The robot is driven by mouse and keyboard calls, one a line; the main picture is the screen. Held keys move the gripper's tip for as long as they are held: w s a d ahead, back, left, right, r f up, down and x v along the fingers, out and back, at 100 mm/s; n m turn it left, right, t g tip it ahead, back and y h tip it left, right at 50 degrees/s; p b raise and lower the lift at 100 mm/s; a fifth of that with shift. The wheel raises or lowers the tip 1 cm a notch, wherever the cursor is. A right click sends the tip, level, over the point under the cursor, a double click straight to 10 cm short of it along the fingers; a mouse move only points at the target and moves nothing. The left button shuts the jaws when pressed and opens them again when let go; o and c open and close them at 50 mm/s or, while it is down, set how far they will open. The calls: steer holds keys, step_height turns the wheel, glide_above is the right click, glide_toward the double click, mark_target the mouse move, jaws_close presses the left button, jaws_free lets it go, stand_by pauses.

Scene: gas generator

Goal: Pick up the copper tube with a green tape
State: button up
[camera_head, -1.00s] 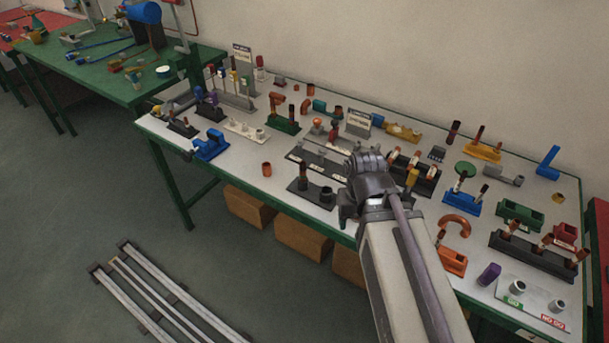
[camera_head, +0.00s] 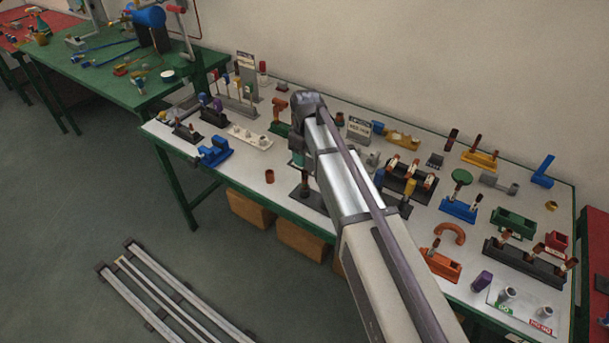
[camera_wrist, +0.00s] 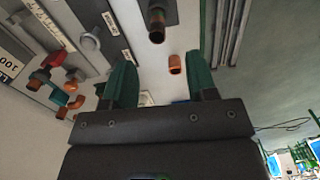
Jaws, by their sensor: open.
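I cannot make out green tape on any tube. Copper tubes stand in several holders, including a dark stand (camera_head: 306,196) at the front of the white-topped table, with one upright tube (camera_head: 305,178). The wrist view shows a dark holder with a copper tube (camera_wrist: 156,22) above the gap between my fingers. A short loose copper piece (camera_wrist: 175,64) lies near my right finger in that view; it also shows in the head view (camera_head: 269,176). My gripper (camera_wrist: 160,75) is open, its green fingers apart with nothing between them. In the head view my arm largely hides it.
Many coloured holders crowd the table, such as a blue one (camera_head: 214,151) at left and a green one (camera_head: 513,222) at right. Bare tabletop surrounds the loose copper piece. Cardboard boxes (camera_head: 249,206) sit below.

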mark_target(305, 172)
steer(key=shift+w+f+n, duration=0.1)
steer(key=shift+w+n, duration=0.65)
steer(key=shift+n, duration=0.35)
steer(key=shift+s+d+n, duration=0.1)
steer(key=shift+s+n, duration=0.25)
steer(key=shift+n, duration=0.35)
step_height(305, 172, down, 11)
steer(key=b, duration=1.1)
steer(key=c, duration=0.9)
